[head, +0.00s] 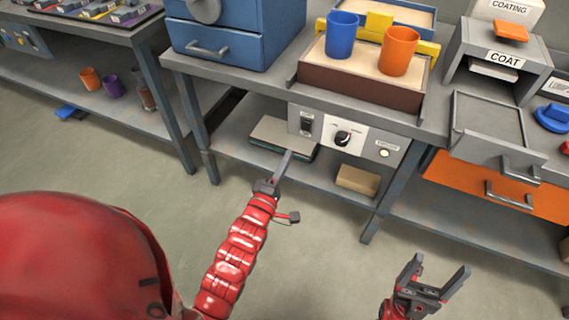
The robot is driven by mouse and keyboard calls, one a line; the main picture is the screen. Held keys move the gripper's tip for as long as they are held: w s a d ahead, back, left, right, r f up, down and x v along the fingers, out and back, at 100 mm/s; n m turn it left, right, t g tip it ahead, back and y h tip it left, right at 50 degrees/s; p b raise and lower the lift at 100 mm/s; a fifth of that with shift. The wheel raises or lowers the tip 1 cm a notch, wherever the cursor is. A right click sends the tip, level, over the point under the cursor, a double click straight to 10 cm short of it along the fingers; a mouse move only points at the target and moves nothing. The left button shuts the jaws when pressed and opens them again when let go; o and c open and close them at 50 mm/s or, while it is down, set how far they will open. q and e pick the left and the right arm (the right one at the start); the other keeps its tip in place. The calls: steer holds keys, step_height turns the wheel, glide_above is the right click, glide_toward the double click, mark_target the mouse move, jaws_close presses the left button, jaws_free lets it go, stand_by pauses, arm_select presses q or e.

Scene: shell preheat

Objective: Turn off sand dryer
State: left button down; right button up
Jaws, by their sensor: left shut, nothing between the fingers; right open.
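The sand dryer's control panel (346,136) is fixed to the front edge of the bench, below a brown sand tray (355,86). It has a black rocker switch (307,123) at the left, a black knob (343,138) on a white plate, and a small round pale light or button (384,153) at the right. The switch's position is too small to tell. My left gripper (287,160) is shut and empty, just below and left of the switch, seemingly apart from the panel. My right gripper (440,278) is open and empty, low at the right, over the floor.
A blue cup (341,34) and an orange cup (398,51) stand on the sand tray. A blue drawer cabinet (230,45) is at the left, the coating station (497,60) at the right. The lower shelf holds a stack of boards and a tan block (358,180). Floor in front is clear.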

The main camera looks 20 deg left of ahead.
mark_target(305, 124)
arm_select(q)
steer(key=w, duration=0.3)
steer(key=w+b, duration=0.1)
steer(key=w, duration=0.2)
steer(key=w+r+b, duration=0.1)
steer(key=w, duration=0.2)
steer(key=shift+d, duration=0.15)
steer(key=shift+w+r, duration=0.15)
steer(key=shift+w, duration=0.35)
